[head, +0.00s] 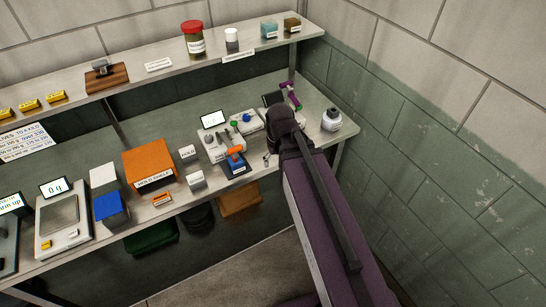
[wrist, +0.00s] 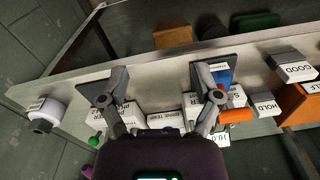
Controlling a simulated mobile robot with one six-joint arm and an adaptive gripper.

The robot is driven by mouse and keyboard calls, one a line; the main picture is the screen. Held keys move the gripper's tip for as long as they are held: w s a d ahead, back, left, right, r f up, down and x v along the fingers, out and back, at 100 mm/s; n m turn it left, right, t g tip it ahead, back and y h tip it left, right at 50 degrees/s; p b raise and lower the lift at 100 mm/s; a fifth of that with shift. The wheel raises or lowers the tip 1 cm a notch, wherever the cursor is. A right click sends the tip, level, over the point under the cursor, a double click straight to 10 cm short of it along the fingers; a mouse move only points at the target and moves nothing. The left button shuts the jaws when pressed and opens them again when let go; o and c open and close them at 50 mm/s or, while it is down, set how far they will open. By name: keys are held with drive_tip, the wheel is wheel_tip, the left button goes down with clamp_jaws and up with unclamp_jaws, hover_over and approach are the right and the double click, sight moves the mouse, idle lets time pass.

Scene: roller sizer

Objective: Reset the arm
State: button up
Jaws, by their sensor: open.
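My gripper shows in the wrist view (wrist: 160,80) with its two fingers spread wide apart. Nothing is held between them, and the bench edge shows behind the gap. In the head view my arm reaches from the lower right over the right part of the bench (head: 75,250). Its dark end is beside a grey device with a small display (head: 212,119), and the fingers are mostly hidden there.
A white and dark round jar (head: 331,120) stands right of my arm, near the wall. A purple tool (head: 290,95) is behind the arm end. An orange box (head: 149,160), a blue box (head: 109,206) and a scale (head: 62,220) stand left. A shelf (head: 215,62) runs behind.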

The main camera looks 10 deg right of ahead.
idle(0.3)
drive_tip(key=shift+s+d+m, duration=0.3)
drive_tip(key=shift+s+d, duration=0.1)
drive_tip(key=shift+s, duration=0.25)
drive_tip(key=shift+s+d+m, duration=0.3)
drive_tip(key=shift+s+d, duration=0.1)
drive_tip(key=shift+s, duration=0.2)
drive_tip(key=shift+c, duration=0.2)
idle(1.9)
